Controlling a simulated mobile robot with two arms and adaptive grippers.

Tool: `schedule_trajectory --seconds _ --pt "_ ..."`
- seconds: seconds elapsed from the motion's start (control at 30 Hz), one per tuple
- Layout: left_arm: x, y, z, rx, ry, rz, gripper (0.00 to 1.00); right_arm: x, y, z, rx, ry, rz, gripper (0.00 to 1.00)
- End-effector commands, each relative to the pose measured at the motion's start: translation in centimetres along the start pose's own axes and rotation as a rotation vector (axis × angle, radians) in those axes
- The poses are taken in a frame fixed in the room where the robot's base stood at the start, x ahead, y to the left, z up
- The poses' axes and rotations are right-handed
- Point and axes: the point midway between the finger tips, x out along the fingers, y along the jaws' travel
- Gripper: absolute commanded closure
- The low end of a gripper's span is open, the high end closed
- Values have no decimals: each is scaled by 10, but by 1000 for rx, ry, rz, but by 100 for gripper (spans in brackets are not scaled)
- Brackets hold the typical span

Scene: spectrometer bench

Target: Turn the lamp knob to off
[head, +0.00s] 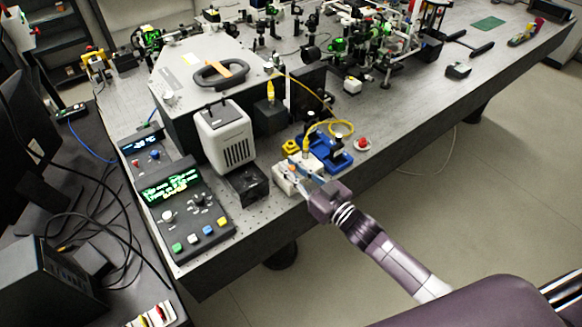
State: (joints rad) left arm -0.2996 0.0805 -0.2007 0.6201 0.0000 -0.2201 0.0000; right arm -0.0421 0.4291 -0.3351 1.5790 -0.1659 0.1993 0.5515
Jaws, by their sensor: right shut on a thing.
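A small pale box (286,180) stands near the front edge of the bench, left of a blue device. My right gripper (303,183) reaches in from the lower right and is shut at the right side of this box. What it grips looks like the lamp knob, but the fingers and wrist hide it, so its setting cannot be read. My left gripper is not in view.
The blue device (337,158) with a yellow cable (318,127) sits just behind my gripper. A red button (362,143) is right of it. A white vented unit (226,137) and a control box with lit display (182,187) stand left.

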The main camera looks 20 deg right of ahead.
Motion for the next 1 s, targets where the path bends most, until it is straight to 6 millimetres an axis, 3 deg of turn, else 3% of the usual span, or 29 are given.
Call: schedule_trajectory --seconds 0.27,0.6,1.0 --pt "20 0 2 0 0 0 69 0 4 5 -13 -3 -228 100" --pt "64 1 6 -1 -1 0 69 1 4 6 -8 -1 -514 100" --pt "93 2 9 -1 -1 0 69 1 2 2 -2 0 -700 100"
